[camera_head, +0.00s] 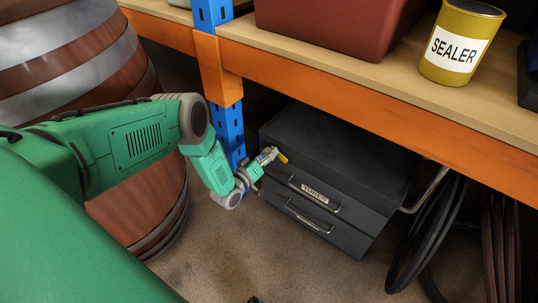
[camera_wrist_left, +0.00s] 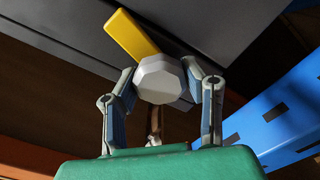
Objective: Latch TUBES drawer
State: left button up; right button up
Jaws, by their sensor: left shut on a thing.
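The TUBES drawer (camera_head: 335,210) is the upper drawer of a dark grey cabinet (camera_head: 335,146) under the bench. It has a bar handle and a white label (camera_head: 314,193). It looks about flush with the drawer below; a small gap cannot be ruled out. My left gripper (camera_head: 268,158) is at the cabinet's upper left front corner, shut on a pale grey faceted knob. In the left wrist view, the knob (camera_wrist_left: 160,80) sits between the fingers, and a yellow bar (camera_wrist_left: 132,33) extends from behind it across the grey cabinet. The bar's mounting is hidden.
A blue post (camera_head: 228,130) stands just behind my left forearm. The orange bench edge (camera_head: 380,100) overhangs the cabinet. A large barrel (camera_head: 140,215) is at left, and dark hoops (camera_head: 428,230) hang at right.

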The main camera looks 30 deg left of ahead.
pick_arm(q)
jog(key=m, duration=0.3)
jog(key=shift+s+f+m, duration=0.15)
jog(key=shift+m, duration=0.15)
jog(key=m, duration=0.3)
jog(key=shift+m, duration=0.4)
jog(key=m, duration=0.6)
jog(key=shift+s+f, duration=0.1)
jog(key=shift+m, duration=0.3)
jog(key=o, duration=1.2)
jog(key=s+a, duration=0.1)
jog(key=s, duration=1)
jog(key=shift+s, duration=0.4)
